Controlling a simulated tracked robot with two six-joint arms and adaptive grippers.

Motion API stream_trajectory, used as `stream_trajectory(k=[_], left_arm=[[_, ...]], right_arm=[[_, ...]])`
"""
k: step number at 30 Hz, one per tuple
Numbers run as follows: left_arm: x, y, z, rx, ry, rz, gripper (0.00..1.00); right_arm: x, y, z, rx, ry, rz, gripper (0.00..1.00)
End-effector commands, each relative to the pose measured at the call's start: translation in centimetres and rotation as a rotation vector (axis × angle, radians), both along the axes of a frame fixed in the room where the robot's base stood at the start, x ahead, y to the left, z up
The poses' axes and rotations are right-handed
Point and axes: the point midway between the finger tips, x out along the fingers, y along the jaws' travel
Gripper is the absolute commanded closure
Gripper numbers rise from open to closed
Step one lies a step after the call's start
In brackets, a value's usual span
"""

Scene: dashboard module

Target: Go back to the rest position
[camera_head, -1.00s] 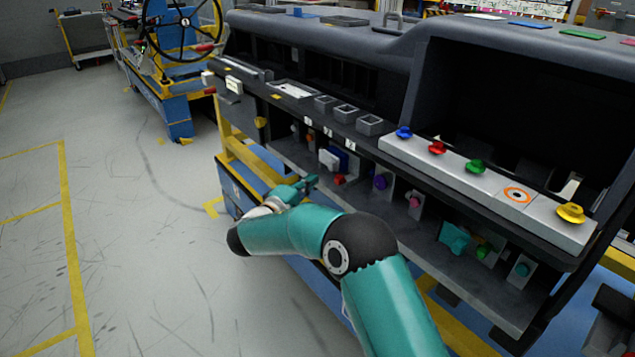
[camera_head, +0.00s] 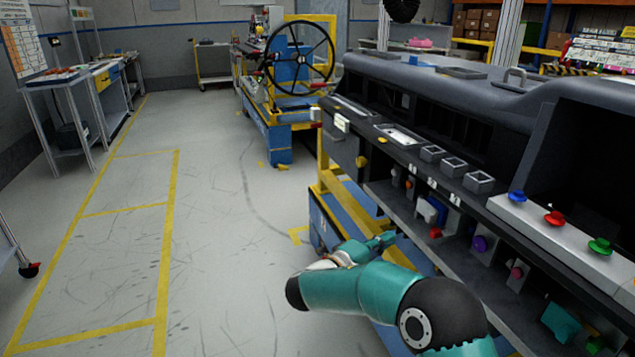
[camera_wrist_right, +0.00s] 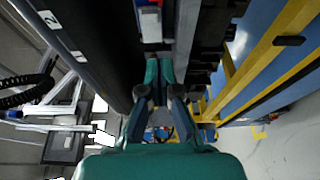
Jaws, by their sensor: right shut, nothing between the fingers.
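My right gripper (camera_head: 379,242) is in front of the lower shelf of the dashboard module in the head view, with my teal arm reaching in from the bottom right. In the right wrist view the gripper (camera_wrist_right: 166,72) points along the module's shelf. Its two teal fingers are together with nothing between them. The dark dashboard module (camera_head: 455,85) fills the right side of the head view. My left gripper is not in any view.
The module's shelf carries several coloured knobs, including a purple one (camera_head: 480,243). A yellow and blue frame (camera_head: 345,205) supports it. A table (camera_head: 68,85) stands at far left. The floor (camera_head: 215,240) between is clear.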

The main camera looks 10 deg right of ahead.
Motion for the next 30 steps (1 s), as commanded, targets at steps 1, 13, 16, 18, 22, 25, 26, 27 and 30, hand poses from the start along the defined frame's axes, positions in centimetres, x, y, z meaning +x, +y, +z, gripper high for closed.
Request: stream_trajectory(k=[1, 13, 16, 18, 22, 25, 26, 27, 30], left_arm=[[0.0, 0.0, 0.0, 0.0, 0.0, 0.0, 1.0], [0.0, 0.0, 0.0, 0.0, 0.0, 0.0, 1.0], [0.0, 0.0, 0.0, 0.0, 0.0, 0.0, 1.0], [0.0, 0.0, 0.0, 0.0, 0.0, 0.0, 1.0], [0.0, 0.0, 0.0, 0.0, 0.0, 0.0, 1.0], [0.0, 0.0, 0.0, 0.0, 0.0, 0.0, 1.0], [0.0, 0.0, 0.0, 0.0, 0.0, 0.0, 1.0], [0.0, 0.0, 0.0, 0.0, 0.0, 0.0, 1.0], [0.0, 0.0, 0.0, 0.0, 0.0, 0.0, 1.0]], right_arm=[[0.0, -0.1, -0.3, 0.005, 0.009, 0.0, 1.0], [-6.1, -0.3, -18.4, 0.4, 0.529, 0.026, 1.0], [-10.5, 1.2, -24.5, 0.596, 0.696, 0.024, 1.0], [-14.2, 2.8, -28.2, 0.751, 0.796, 0.015, 1.0], [-21.6, 7.0, -33.5, 1.08, 0.924, -0.021, 1.0], [-27.3, 11.4, -35.9, 1.384, 0.939, -0.082, 1.0], [-28.5, 12.6, -36.3, 1.47, 0.92, -0.106, 1.0], [-29.9, 14.0, -36.6, 1.571, 0.885, -0.137, 1.0], [-31.9, 16.2, -36.9, 1.758, 0.76, -0.218, 1.0]])
